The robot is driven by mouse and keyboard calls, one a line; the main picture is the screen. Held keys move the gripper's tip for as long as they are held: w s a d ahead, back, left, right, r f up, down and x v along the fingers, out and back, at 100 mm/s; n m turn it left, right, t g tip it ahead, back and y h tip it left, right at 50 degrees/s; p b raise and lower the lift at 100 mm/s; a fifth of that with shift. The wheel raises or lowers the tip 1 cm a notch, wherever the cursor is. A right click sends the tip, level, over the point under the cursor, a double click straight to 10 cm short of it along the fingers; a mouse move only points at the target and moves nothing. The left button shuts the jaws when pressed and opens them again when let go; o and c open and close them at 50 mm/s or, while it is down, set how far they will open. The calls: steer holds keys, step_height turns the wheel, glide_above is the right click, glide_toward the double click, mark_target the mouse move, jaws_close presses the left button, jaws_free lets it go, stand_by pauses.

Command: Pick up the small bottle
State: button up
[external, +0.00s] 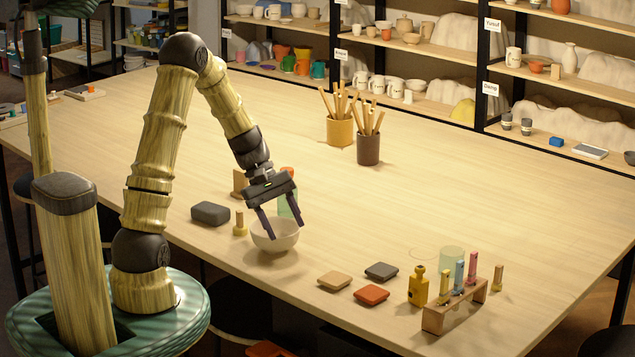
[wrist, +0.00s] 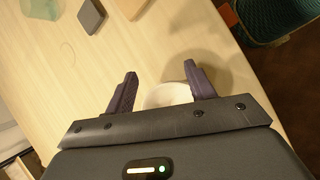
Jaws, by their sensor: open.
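A small yellow bottle (external: 418,287) with a narrow neck stands upright on the table at the front right, just left of a small wooden rack. I cannot make it out in the wrist view. My gripper (external: 283,230) is open and points down over a pale bowl (external: 275,238), well to the left of the bottle. In the wrist view the two dark fingers of my gripper (wrist: 160,70) are spread, with part of the bowl (wrist: 166,95) showing between them. Nothing is held between the fingers.
The wooden rack (external: 438,319) holds several coloured vials right beside the bottle. Tan (external: 334,280), orange (external: 371,294) and grey (external: 381,271) flat pieces lie between bowl and bottle. A pale green cylinder (external: 452,259) stands behind.

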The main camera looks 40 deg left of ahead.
steer(key=w+a+r+n+t+h+p, duration=0.2)
steer(key=w+a+n+t, duration=0.4)
steer(key=a, duration=0.4)
steer(key=w+a+r+n+t+h+p, duration=0.2)
steer(key=w+a+r+n+t+h, duration=0.2)
steer(key=a, duration=0.7)
steer(key=w+r+n+t, duration=0.2)
steer(key=w+n, duration=0.2)
steer(key=w, duration=0.1)
steer(key=shift+w+a+r+h, duration=0.15)
steer(key=shift+w+r+h, duration=0.15)
steer(key=shift+r, duration=0.1)
steer(key=shift+f+p, duration=1)
steer(key=shift+f, duration=1.95)
